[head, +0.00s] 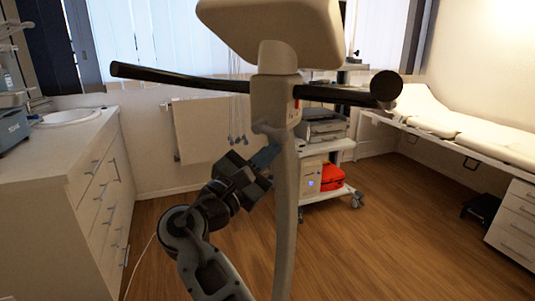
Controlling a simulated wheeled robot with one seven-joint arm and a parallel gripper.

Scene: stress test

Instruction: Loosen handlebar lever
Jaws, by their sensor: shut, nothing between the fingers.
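A black handlebar (180,79) runs across the view, fixed to a light upright post (286,190). The handlebar's right end (385,86) points toward me. A small light lever-like part (266,128) sticks out to the left of the post just below the handlebar clamp (273,100). A small red mark shows on the clamp's right side. My gripper (268,155) is shut and empty, just left of the post and below the lever-like part. Its fingertips point up and right. I cannot tell whether they touch the post or the lever.
A light console head (272,28) tops the post. A white drawer cabinet (90,190) stands at the left. A wheeled cart (330,172) with a red bag (333,177) is behind the post. An examination couch (470,135) is at the right. The wooden floor (400,240) is open at front right.

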